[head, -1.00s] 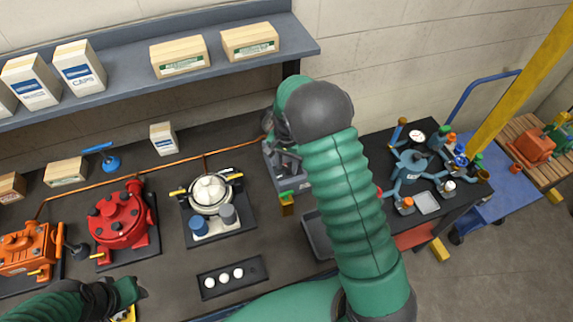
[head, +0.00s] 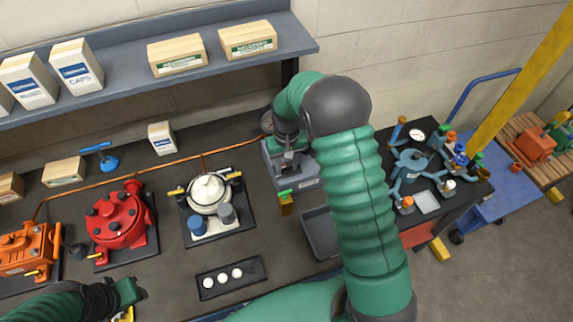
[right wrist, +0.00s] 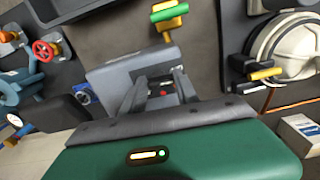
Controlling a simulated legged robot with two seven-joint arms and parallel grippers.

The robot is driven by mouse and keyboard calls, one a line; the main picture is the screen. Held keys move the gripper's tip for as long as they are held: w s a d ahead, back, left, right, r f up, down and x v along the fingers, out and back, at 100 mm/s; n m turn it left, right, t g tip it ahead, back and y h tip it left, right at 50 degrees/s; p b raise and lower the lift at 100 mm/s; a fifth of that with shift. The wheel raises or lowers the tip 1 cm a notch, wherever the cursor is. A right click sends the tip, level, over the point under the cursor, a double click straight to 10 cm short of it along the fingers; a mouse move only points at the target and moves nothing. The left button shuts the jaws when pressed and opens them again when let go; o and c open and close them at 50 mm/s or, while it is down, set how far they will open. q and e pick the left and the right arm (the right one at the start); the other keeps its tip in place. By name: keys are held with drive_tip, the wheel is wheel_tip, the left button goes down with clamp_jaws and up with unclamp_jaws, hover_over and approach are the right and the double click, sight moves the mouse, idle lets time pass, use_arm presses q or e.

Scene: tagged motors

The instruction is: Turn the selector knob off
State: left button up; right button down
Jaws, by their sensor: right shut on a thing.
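A grey box (head: 308,180) stands at the back of the bench, in the middle of the head view; it also shows in the right wrist view (right wrist: 105,75). My right gripper (head: 289,163) is at the box's face, with its two fingers (right wrist: 160,92) reaching down to it. It is shut on a small dark part between the fingers, taken as the selector knob; the fingers mostly hide it, so its pointing direction cannot be read. A small red spot shows between the fingers. My left gripper (head: 128,291) is at the lower left, away from the box; its jaws are unclear.
A brass fitting with a green handle (head: 286,203) stands just in front of the box. A dark tray (head: 320,235) lies to its right, partly behind my arm. A white-topped motor (head: 208,193) and a red one (head: 120,217) stand to the left. A shelf (head: 130,85) runs above.

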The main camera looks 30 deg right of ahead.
drive_tip(key=shift+w+d+r+n, duration=0.1)
drive_tip(key=shift+w+r+n, duration=0.05)
drive_tip(key=shift+w+n, duration=0.15)
drive_tip(key=c, duration=1.4)
unclamp_jaws()
drive_tip(key=o, duration=0.5)
drive_tip(key=shift+w, duration=0.1)
use_arm(q)
drive_tip(key=shift+w+d+f, duration=0.1)
drive_tip(key=shift+w, duration=0.25)
use_arm(e)
drive_tip(key=shift+f, duration=0.2)
drive_tip(key=shift+r, duration=0.15)
use_arm(q)
wheel_tip(320, 180, down, 2)
drive_tip(key=b, duration=0.2)
drive_tip(key=shift+s+f+b, duration=0.15)
drive_tip(key=shift+f+b, duration=0.05)
drive_tip(key=shift+b, duration=0.1)
use_arm(e)
wheel_tip(320, 180, up, 16)
drive_tip(key=shift+r, duration=0.2)
